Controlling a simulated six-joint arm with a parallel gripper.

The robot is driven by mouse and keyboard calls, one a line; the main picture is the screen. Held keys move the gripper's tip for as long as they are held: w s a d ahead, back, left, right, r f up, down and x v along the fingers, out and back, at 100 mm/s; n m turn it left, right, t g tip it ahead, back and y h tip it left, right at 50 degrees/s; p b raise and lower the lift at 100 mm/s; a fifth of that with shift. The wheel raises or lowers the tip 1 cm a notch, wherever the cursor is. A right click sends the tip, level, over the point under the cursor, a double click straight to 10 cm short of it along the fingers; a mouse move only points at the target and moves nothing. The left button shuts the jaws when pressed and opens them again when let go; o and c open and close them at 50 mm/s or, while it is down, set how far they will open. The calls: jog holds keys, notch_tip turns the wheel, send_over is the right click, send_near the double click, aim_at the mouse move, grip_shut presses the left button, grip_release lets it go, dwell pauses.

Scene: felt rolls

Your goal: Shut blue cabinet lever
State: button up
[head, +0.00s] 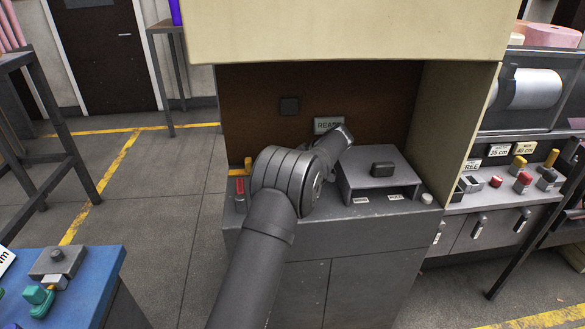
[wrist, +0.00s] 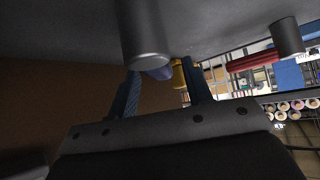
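A blue-topped cabinet (head: 99,272) stands at the lower left of the head view, cut off by the frame. On it are a grey block with a knob (head: 57,262) and a teal handle-like part (head: 38,295). I cannot tell which is the lever, or its position. In the head view my arm reaches into the cream-hooded station, and its fingers are hidden. In the wrist view my gripper (wrist: 163,88) has its fingers apart. A dark cylinder (wrist: 146,35), a bluish rounded end (wrist: 160,73) and a yellow part (wrist: 179,73) show around the fingertips; I see no clear grip on them.
The cream hood (head: 345,30) and its side wall bound the station. A grey box with a dark knob (head: 382,169) stands on its counter, right of my arm. A yellow-and-red part (head: 240,190) is at the left edge. Open floor lies left of the station.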

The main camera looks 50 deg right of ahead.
jog(key=v, duration=1.7)
jog(key=shift+r, duration=0.15)
jog(key=x, duration=1.7)
jog(key=shift+f, duration=0.2)
jog(key=shift+w+f, duration=0.1)
jog(key=shift+w, duration=0.05)
jog(key=shift+d+m+h, duration=0.3)
jog(key=shift+m+h, duration=0.5)
jog(key=shift+m, duration=0.3)
dwell(0.5)
